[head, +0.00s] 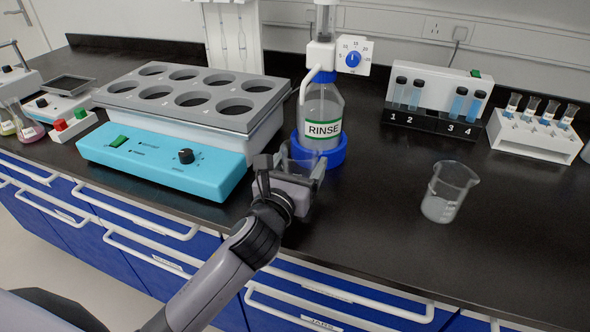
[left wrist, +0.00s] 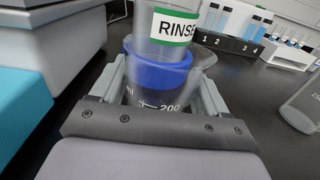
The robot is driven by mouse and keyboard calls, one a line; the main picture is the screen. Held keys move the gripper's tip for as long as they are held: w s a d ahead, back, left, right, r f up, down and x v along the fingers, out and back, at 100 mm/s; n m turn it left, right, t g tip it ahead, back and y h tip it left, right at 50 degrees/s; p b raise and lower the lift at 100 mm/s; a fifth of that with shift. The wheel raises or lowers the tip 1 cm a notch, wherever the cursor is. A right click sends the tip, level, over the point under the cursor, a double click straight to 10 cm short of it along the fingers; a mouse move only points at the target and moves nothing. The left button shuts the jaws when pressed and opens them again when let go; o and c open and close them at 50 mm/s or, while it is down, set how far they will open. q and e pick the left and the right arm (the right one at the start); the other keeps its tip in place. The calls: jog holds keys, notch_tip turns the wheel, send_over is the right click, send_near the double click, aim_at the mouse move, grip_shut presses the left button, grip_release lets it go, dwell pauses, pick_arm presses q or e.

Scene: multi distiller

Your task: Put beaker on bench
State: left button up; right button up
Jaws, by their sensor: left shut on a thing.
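My left gripper (head: 296,167) is shut on a clear glass beaker (left wrist: 160,105), just in front of the rinse bottle. In the left wrist view the beaker is between the two fingers (left wrist: 165,93), with a 200 mark on its wall and the bottle's blue base seen through it. The head view shows it only faintly, mostly hidden by the gripper. I cannot tell whether its bottom touches the black bench (head: 370,240). A second beaker (head: 447,192) stands upright on the bench to the right; it also shows in the left wrist view (left wrist: 305,100). My right gripper is not in view.
The bottle labelled RINSE (head: 322,115) stands in a blue base close behind the gripper. A turquoise heating bath (head: 160,150) with round holes is at the left. Tube racks (head: 432,100) (head: 535,135) stand at the back right. The bench between bottle and second beaker is clear.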

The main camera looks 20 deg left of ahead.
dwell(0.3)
pick_arm(q)
jog(key=o, duration=0.7)
jog(key=shift+f, duration=0.15)
jog(key=shift+c, duration=0.2)
jog(key=o, duration=0.4)
jog(key=s, duration=1.2)
jog(key=shift+a+r, duration=0.2)
